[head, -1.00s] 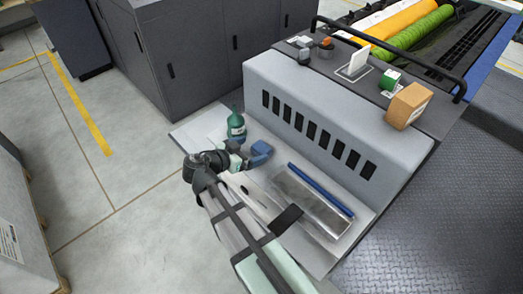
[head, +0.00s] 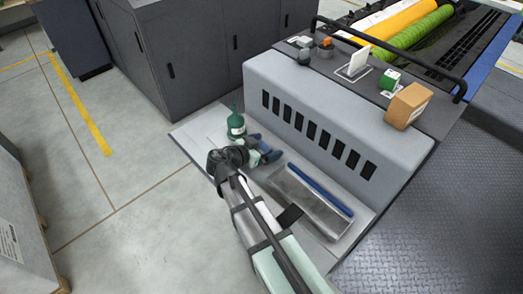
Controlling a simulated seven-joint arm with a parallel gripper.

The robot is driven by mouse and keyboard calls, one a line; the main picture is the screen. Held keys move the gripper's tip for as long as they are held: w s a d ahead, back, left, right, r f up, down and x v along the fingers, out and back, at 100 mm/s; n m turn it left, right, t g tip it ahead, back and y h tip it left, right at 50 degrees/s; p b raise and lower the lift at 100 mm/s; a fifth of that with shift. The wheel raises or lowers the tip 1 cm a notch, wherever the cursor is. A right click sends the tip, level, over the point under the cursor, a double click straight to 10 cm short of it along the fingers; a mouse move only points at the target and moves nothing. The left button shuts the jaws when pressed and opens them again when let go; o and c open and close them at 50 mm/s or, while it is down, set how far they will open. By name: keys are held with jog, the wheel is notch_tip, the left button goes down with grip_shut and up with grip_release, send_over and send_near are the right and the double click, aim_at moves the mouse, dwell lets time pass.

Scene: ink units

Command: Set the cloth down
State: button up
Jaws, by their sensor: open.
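My gripper (head: 264,149) is open, low over the light grey shelf (head: 190,131) at the foot of the press. Blue material, which looks like the cloth (head: 270,155), shows right at its fingertips. The wrist and fingers hide part of it. I cannot tell whether the cloth still touches the fingers or lies fully on the shelf.
A green bottle with a thin spout (head: 236,124) stands close behind my gripper. A metal tray (head: 300,208) with a blue bar (head: 320,190) along it lies to the right. The vented press wall (head: 290,95) rises behind. The shelf's left corner is clear.

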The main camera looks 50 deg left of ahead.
jog(key=c, duration=1.1)
